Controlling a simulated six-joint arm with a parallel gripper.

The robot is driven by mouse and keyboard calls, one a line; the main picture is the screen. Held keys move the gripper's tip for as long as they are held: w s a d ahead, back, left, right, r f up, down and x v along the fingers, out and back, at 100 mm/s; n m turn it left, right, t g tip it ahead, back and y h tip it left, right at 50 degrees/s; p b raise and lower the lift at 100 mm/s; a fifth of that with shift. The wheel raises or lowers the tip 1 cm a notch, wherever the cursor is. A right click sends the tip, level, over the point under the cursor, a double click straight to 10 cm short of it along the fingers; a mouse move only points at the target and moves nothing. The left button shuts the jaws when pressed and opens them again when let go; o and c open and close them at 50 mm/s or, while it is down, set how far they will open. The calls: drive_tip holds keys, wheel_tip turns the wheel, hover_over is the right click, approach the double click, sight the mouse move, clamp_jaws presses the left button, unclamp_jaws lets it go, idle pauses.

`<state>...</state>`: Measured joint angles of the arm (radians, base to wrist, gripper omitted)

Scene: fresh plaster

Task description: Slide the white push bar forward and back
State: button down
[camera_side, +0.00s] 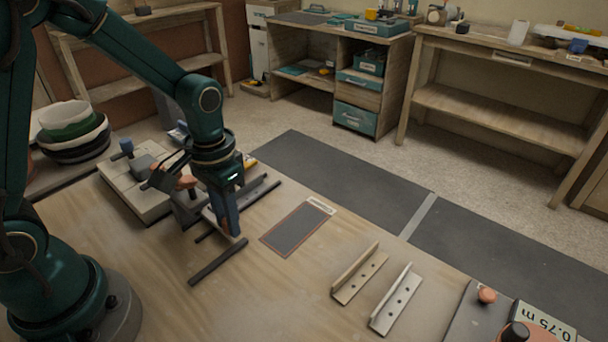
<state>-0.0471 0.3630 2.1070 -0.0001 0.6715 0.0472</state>
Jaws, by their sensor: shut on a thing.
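My gripper (231,226) points down over the wooden table (150,290), with its blue-grey fingers close together. A pale strip, which looks like the white push bar (211,217), shows just left of the fingers and is mostly hidden behind them. The gripper is shut on it, though the contact itself is hard to see. Dark rails (262,191) run behind the gripper. A dark flat bar (218,261) lies on the table just in front of the fingertips.
A grey panel with a reddish border (292,232) lies right of the gripper. Two drilled angle brackets (359,274) (396,300) lie further right. The front table middle is clear.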

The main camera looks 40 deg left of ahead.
drive_tip(key=shift+s, duration=2.75)
drive_tip(key=c, duration=0.7)
unclamp_jaws()
drive_tip(key=shift+r, duration=4.05)
